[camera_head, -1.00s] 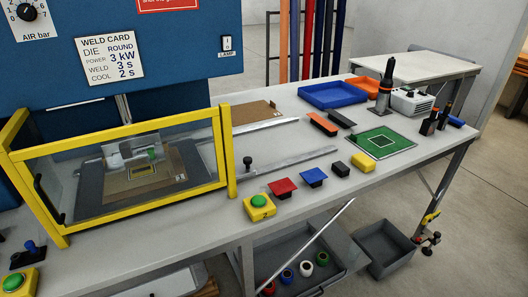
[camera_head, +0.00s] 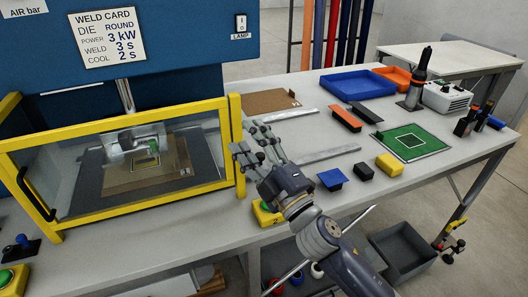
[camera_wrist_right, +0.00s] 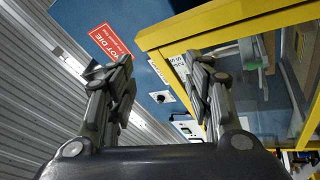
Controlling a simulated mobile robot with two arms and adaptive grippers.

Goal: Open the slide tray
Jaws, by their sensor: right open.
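The slide tray appears to be the dark plate (camera_head: 90,190) behind the clear front of the yellow-framed enclosure (camera_head: 120,208), with a brown board (camera_head: 120,181) on it. Metal rails (camera_head: 330,153) run out from the enclosure's right side over the bench. My right gripper (camera_head: 252,142) is open just right of the enclosure's right post, above the rails. It hides the spot where a black knob stood, so I cannot tell whether it touches the knob. The wrist view shows its two fingers (camera_wrist_right: 160,90) apart with nothing visible between them. My left gripper is out of view.
A green button on a yellow box (camera_head: 268,214) sits under my right arm. A blue block (camera_head: 332,180), a black block (camera_head: 364,171) and a yellow block (camera_head: 389,165) lie to its right. A black handle (camera_head: 35,195) is on the enclosure's left front.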

